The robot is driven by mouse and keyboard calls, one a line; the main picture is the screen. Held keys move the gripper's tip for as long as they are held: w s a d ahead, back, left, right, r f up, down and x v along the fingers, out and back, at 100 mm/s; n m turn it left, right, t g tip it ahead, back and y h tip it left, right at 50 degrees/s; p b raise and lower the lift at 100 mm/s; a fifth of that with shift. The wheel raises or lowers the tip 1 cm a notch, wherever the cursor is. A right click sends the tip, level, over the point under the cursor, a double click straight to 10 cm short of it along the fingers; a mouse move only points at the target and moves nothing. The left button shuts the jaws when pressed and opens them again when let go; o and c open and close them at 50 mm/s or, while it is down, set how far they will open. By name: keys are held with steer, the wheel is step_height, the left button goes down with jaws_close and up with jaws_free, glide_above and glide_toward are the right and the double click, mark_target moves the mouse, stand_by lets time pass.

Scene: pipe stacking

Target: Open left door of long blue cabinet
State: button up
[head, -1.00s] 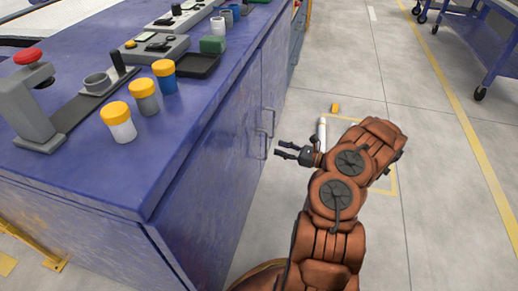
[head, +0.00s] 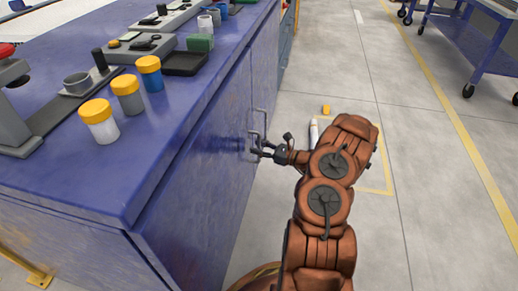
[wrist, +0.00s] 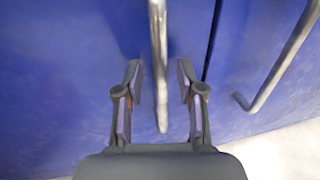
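The long blue cabinet (head: 205,150) stands on the left in the head view, with its door side facing my arm. Two metal bar handles sit on its doors beside a dark vertical seam. In the wrist view the left door's handle (wrist: 159,70) lies between the two fingers of my gripper (wrist: 160,85), with gaps on both sides. The other door's handle (wrist: 285,60) is to the right, past the seam. My gripper is open, and in the head view it (head: 264,149) is close at the handles. Which handle it reaches is hard to tell there.
Jars with yellow lids (head: 98,120) and grey devices stand on the cabinet top. On the floor are a white cylinder (head: 314,131), a small yellow block (head: 326,109) and yellow lines. A blue wheeled table (head: 480,45) is at the far right.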

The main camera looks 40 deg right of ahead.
jaws_close()
stand_by(0.7)
